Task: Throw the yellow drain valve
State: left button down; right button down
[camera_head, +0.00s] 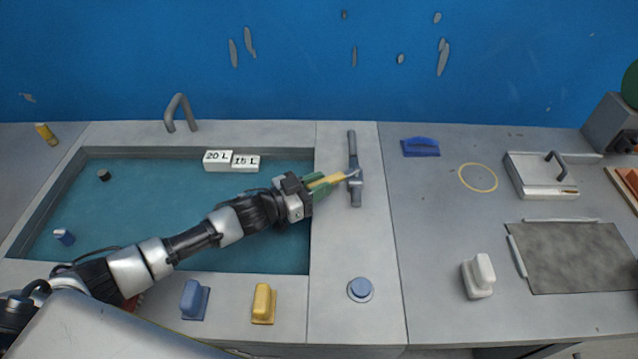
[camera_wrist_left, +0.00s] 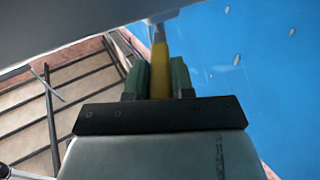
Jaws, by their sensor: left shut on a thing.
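The yellow drain valve (camera_head: 263,303) is a yellow block-shaped handle on the front ledge of the basin, beside a similar blue one (camera_head: 194,299). My left gripper (camera_head: 322,184) reaches across the basin to its right rim, well away from the yellow valve. It is shut on a yellow-handled tool (camera_head: 338,179) with a pale metal end. The yellow handle also shows between the green fingers in the left wrist view (camera_wrist_left: 159,72). The tool's tip overlaps a grey hammer-shaped tool (camera_head: 354,186) in the picture; I cannot tell whether they touch. My right gripper is not in view.
The basin (camera_head: 130,265) holds blue-green liquid. Blocks marked 20 L (camera_head: 217,160) and 15 L (camera_head: 245,163) are at its back. A blue round button (camera_head: 360,289), white block (camera_head: 478,275), blue float (camera_head: 421,147) and grey panel (camera_head: 575,258) are right.

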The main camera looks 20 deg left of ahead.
pick_arm(q)
jog(key=c, duration=1)
grip_release()
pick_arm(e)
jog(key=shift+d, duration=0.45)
pick_arm(q)
jog(key=shift+o, duration=0.2)
jog(key=p+v, duration=0.3)
jog(key=v, duration=0.7)
jog(key=shift+s+a, duration=0.25)
jog(key=shift+s, duration=0.05)
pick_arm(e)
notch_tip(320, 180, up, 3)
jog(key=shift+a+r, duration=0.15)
